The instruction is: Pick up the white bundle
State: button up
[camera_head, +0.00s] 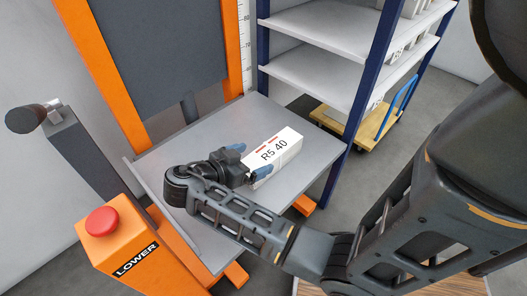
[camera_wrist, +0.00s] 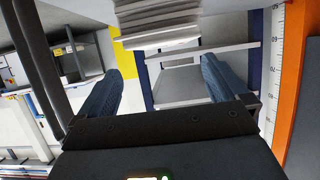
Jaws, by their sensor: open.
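The white bundle (camera_head: 275,150), marked "R5 40" with red marks, lies on the grey lift platform (camera_head: 190,140). In the wrist view, which is upside down, its layered white edge (camera_wrist: 155,22) shows at the top, beyond the fingers. My gripper (camera_head: 248,160) is at the bundle's near end, with its two blue fingers spread apart. The wrist view shows an open gap between the fingertips (camera_wrist: 160,75) with nothing clamped in it. The gripper appears slightly above the bundle. Whether a finger touches it cannot be told.
The orange lift has a mast behind the platform and a "LOWER" post with a red button (camera_head: 102,221) at the left. A blue-posted shelf rack (camera_head: 320,75) stands close behind the platform. A yellow cart (camera_head: 345,128) stands at the back right. The platform's left part is bare.

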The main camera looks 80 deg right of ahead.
aim_at(272, 148)
jog(key=shift+w+d+b+x, duration=0.1)
jog(key=shift+w+b+x, duration=0.1)
jog(key=shift+x, duration=1.75)
jog(key=shift+w+d+b+x, duration=0.1)
jog(key=shift+w+d+x, duration=0.05)
jog(key=shift+x, duration=1.75)
jog(key=shift+c, duration=0.4)
grip_shut()
jog(key=shift+r, duration=0.15)
